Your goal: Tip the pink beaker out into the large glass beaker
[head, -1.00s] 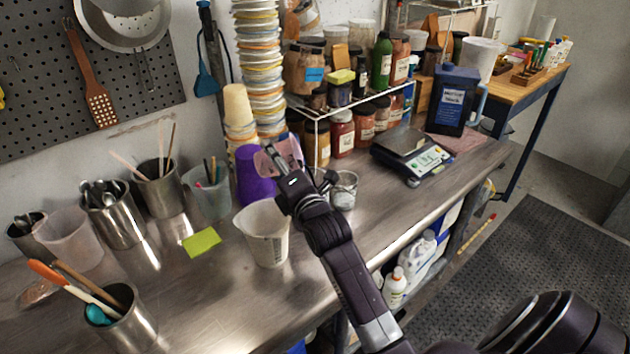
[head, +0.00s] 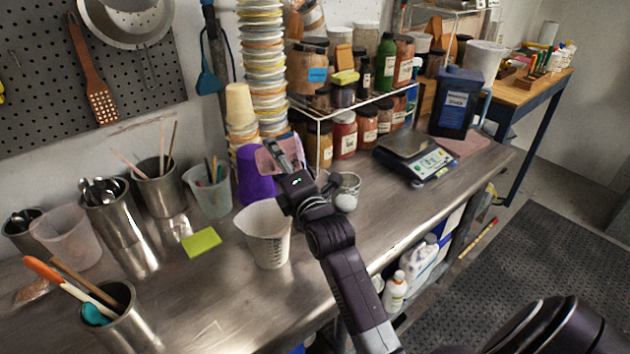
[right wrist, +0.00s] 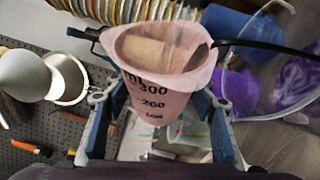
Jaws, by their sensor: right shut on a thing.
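My right gripper (head: 283,160) is shut on the pink beaker (head: 269,154), which it holds above the bench. In the right wrist view the pink beaker (right wrist: 160,85) sits between the fingers of the right gripper (right wrist: 160,108), its mouth and dark scale marks showing. Something pale tan shows inside its mouth; I cannot tell what it is. A large whitish see-through beaker with a scale (head: 264,236) stands upright on the bench, just in front of and below the gripper; it seems to be the large glass beaker. My left gripper is out of view.
A purple cup (head: 252,172) stands close behind the pink beaker. A small clear beaker (head: 346,190) stands right of the gripper. Tall cup stacks (head: 264,70), a jar rack (head: 318,128) and a scale (head: 412,156) stand behind. A yellow-green note (head: 201,242) lies left on the bench.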

